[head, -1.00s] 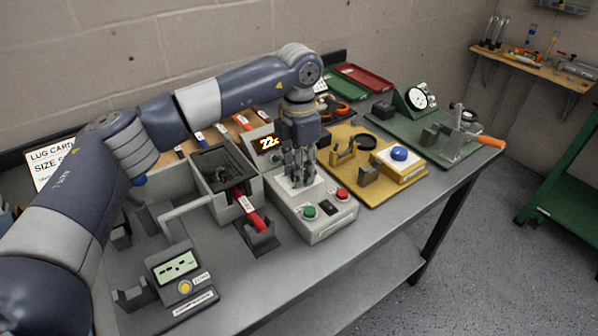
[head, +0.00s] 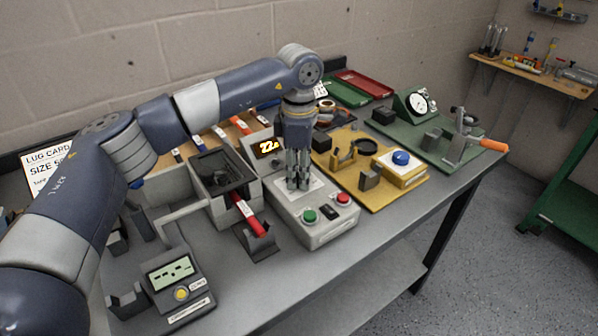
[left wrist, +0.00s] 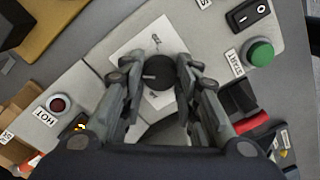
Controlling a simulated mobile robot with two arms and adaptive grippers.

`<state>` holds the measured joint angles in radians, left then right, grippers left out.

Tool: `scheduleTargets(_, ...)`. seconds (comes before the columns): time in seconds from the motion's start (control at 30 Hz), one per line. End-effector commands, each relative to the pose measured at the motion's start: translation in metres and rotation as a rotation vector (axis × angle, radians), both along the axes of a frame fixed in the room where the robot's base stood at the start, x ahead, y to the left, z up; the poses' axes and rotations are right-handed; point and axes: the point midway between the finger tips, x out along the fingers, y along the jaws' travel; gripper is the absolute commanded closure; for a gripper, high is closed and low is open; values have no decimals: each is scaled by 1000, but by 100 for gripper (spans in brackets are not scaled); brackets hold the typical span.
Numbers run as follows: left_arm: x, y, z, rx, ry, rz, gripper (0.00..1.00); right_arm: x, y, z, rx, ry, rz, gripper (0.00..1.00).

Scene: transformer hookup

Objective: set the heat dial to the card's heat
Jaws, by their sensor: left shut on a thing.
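The heat dial is a round black knob (left wrist: 158,72) on a white plate of the grey heater unit (head: 318,228). My left gripper (head: 299,184) points straight down over this unit. In the left wrist view its fingers (left wrist: 160,82) stand on both sides of the knob, shut on it. In the head view the fingers hide the knob. The unit's display (head: 267,147) shows glowing digits that look like 22. The lug card (head: 45,165) stands at the left, partly hidden by my arm; its heat line is not readable. My right gripper is not in view.
Green (head: 309,216) and red (head: 343,198) buttons sit at the unit's front. A red-handled tool (head: 250,218) leans beside it on the left. A yellow board (head: 377,200) stands close on the right. A meter (head: 178,285) is at the front left.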

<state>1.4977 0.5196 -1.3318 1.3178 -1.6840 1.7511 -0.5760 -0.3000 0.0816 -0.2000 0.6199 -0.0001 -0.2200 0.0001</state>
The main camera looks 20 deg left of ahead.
Motion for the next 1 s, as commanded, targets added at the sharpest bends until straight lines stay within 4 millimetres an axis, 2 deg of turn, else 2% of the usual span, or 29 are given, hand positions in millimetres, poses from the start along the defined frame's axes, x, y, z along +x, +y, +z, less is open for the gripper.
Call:
scheduleTargets(0.4,2,0,3,-1,-7,-3,95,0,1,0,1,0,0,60)
scheduleTargets(0.43,2,0,3,-2,-8,-3,66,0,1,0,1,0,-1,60)
scheduleTargets(0.5,2,0,3,-2,-7,-3,50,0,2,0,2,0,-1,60)
scheduleTargets(0.87,1,0,2,-1,-2,-4,49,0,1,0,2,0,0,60)
scheduleTargets(1.0,1,0,17,-1,-5,-4,49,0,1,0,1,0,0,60)
